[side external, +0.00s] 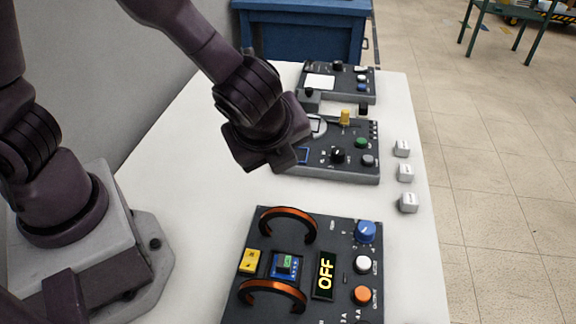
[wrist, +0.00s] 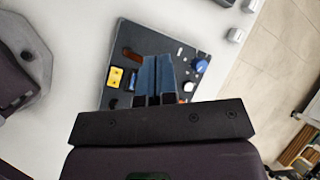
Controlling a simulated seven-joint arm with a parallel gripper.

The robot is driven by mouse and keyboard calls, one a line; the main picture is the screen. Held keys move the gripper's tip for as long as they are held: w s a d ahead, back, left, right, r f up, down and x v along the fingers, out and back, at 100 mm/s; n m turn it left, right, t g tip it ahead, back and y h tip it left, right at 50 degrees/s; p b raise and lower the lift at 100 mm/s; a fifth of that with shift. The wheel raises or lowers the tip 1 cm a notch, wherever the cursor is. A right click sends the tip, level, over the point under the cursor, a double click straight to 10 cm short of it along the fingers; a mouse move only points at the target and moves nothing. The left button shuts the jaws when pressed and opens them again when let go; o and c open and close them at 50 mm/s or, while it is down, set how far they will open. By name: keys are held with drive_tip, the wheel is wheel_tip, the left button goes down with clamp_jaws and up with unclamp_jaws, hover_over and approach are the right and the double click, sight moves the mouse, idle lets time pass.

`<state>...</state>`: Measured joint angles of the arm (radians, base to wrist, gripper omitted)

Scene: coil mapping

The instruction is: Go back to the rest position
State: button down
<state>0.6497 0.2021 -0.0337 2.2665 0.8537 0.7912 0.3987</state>
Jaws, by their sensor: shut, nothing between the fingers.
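My gripper (wrist: 154,98) is shut and empty. In the wrist view its dark fingers stand together in front of the near control box (wrist: 123,72) and hide part of it. In the side external view my wrist is above the white table, left of the middle control box (side external: 345,175); the fingertips are hard to make out there. The near control box also shows in the side external view (side external: 337,225), apart from my arm. It has two orange-black coils (side external: 288,217), a yellow block (side external: 250,260), a blue knob (side external: 366,232) and a display reading OFF (side external: 325,275).
The white table (side external: 190,160) is bare between my base and the boxes. A far control box (side external: 350,92) stands at the back. Several small white blocks (side external: 405,173) line the right edge. A blue cabinet (side external: 300,35) stands beyond the table, and tiled floor lies to the right.

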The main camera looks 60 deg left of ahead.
drive_tip(key=s+a+r+n+h, duration=0.4)
drive_tip(key=s+a+r+n, duration=0.6)
drive_tip(key=n, duration=0.9)
wheel_tip(320, 180, up, 3)
drive_tip(key=shift+a+t+h, duration=0.3)
drive_tip(key=shift+a+t, duration=0.1)
drive_tip(key=shift+a, duration=0.4)
